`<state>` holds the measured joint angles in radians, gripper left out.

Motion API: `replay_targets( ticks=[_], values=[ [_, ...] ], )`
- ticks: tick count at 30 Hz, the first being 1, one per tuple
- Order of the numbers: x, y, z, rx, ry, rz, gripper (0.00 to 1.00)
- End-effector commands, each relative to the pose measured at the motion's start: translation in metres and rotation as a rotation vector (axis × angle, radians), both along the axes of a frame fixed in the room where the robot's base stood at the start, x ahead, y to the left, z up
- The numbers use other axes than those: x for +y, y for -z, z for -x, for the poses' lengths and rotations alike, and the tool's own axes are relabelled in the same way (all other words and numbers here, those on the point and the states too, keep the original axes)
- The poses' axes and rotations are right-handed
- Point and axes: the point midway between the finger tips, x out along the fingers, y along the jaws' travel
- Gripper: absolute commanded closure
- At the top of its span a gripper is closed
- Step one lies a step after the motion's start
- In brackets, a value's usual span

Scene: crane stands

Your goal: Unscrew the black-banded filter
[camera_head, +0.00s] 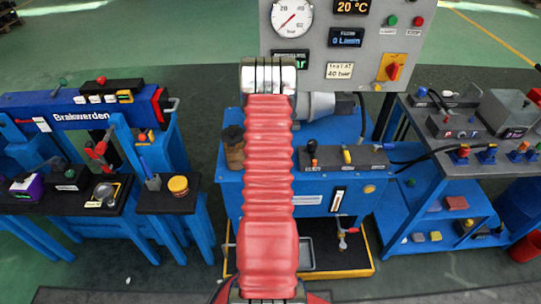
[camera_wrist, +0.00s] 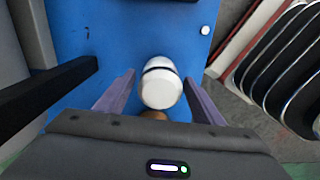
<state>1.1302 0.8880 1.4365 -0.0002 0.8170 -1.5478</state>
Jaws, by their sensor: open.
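The filter (camera_wrist: 162,88) is a white canister with a thin black band near its far end, in the middle of the wrist view against a blue surface. My gripper (camera_wrist: 160,76) is open, with one purple-grey finger on each side of the filter. Small gaps show between the fingers and the canister, so it is not clasped. In the head view my red arm covers the middle of the blue power unit (camera_head: 226,183), and I cannot make out the gripper or the banded filter there.
A brown canister with a dark cap (camera_head: 234,150) stands left of my arm. A gauge panel (camera_head: 350,85) rises behind. A blue bench (camera_head: 60,100) is at left, a grey-topped cart (camera_head: 430,160) at right. A black bar (camera_wrist: 40,90) lies left of the fingers.

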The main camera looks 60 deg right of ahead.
Motion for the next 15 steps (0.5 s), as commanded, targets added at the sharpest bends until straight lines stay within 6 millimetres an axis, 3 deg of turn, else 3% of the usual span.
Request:
replay_targets(
  ticks=[6,15],
  values=[
    [0.0000,0.0000,0.0000,0.000,0.148,0.000,0.38],
    [0.0000,0.0000,0.0000,0.000,0.170,0.000,0.38]
  ],
)
